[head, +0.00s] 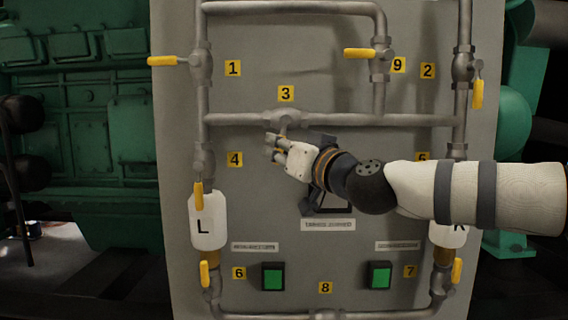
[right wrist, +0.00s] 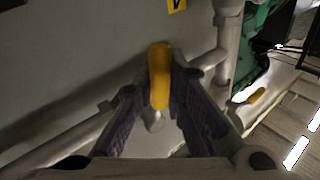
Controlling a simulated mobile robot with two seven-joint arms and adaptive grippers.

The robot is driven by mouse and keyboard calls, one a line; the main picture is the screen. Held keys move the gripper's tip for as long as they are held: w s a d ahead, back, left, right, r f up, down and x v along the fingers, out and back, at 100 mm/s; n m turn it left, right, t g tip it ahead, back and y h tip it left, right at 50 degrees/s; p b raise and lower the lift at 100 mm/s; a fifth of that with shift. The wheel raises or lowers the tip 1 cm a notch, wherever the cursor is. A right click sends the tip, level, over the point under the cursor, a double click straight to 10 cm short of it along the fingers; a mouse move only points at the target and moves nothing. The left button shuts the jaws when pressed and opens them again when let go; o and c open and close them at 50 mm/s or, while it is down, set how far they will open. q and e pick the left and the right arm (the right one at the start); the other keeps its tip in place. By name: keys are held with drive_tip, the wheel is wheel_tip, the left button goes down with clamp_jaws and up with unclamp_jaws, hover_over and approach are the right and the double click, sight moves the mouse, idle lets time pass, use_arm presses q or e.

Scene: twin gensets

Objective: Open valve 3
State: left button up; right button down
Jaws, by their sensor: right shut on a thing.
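Valve 3 (head: 285,118) sits on the horizontal grey pipe below the yellow label 3 (head: 286,93). My right gripper (head: 275,148) is at this valve, just below its body, with the arm coming in from the right. In the right wrist view, its dark fingers stand on both sides of the yellow handle (right wrist: 160,75), and it is shut on it. In the head view the fingers mostly hide this handle, so its exact angle is hard to tell there. My left gripper is not in view.
Other yellow-handled valves are on the panel's pipes: valve 1 (head: 201,66), valve 9 (head: 382,55), valve 2 (head: 463,68) and valve 4 (head: 203,160). Two green buttons (head: 273,276) (head: 380,275) are low on the panel. My forearm covers part of the right side.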

drive_tip(key=m+b, duration=0.1)
drive_tip(key=a+m+t+b, duration=0.1)
drive_tip(key=shift+w+f+b, duration=0.1)
drive_tip(key=shift+f+b, duration=0.1)
drive_tip(key=shift+b, duration=0.15)
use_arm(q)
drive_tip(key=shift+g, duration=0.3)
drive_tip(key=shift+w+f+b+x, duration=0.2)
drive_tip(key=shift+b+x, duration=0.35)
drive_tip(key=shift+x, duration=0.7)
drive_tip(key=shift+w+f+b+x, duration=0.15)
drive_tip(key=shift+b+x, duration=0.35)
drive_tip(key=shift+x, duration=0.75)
use_arm(e)
drive_tip(key=shift+a+r+m+t, duration=0.3)
drive_tip(key=shift+m+t, duration=0.15)
drive_tip(key=shift+m, duration=0.3)
drive_tip(key=shift+a+r+m+t, duration=0.2)
drive_tip(key=shift+m+t, duration=0.25)
drive_tip(key=shift+m, duration=0.3)
drive_tip(key=shift+r, duration=0.15)
drive_tip(key=c, duration=1.6)
unclamp_jaws()
drive_tip(key=v, duration=1.2)
